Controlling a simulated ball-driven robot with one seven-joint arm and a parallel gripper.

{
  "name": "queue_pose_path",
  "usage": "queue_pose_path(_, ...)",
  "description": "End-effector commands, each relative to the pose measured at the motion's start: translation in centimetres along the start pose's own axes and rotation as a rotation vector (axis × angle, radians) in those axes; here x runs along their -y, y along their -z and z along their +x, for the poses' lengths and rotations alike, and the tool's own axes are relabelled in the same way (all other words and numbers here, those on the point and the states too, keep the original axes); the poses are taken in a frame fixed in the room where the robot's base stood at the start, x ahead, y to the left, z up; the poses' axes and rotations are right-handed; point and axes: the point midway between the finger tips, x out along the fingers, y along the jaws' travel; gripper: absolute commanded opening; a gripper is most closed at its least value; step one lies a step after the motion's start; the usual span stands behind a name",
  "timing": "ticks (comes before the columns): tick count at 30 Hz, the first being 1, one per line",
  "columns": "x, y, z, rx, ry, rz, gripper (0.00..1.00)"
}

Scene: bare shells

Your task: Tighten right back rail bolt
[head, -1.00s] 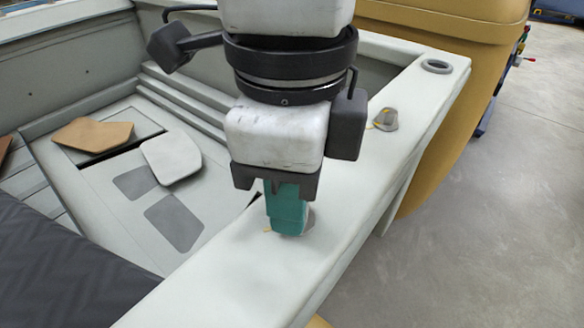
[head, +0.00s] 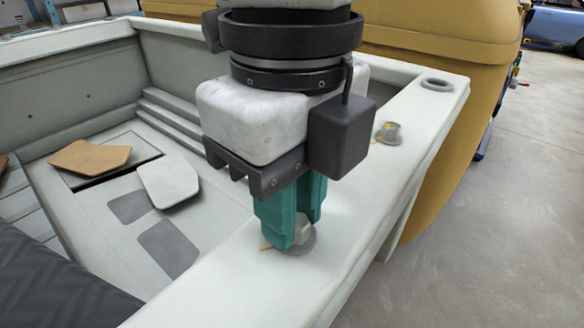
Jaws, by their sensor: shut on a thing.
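My gripper (head: 293,224) points down at the pale top of the boat's rail (head: 240,278). Its two teal fingers are shut on a grey rail bolt (head: 304,231). The bolt has a round base that sits on the rail, and part of its head shows between the fingertips. The fingers hide the rest. A small yellow mark (head: 265,247) shows at the left of this bolt's base. A second grey bolt (head: 388,133) stands free farther back on the same rail, with a yellow mark at its left.
A grey ring (head: 437,85) lies at the rail's far corner. The hull's inside has steps (head: 180,122), a tan panel (head: 90,157) and a white panel (head: 168,183). A dark quilted surface (head: 60,292) is at lower left. Bare floor (head: 500,230) lies to the right.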

Motion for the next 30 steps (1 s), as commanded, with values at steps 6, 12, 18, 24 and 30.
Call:
queue_pose_path(6,0.06,-0.04,-0.07,0.001,0.0,0.005,0.0)
queue_pose_path(12,0.06,-0.03,-0.05,0.001,0.0,0.004,0.3)
queue_pose_path(18,0.03,-0.01,-0.02,0.0,0.0,0.003,0.48)
queue_pose_path(24,0.02,0.0,-0.01,0.0,0.0,0.002,0.48)
queue_pose_path(30,0.02,-0.01,-0.76,0.0,0.0,0.002,0.48)
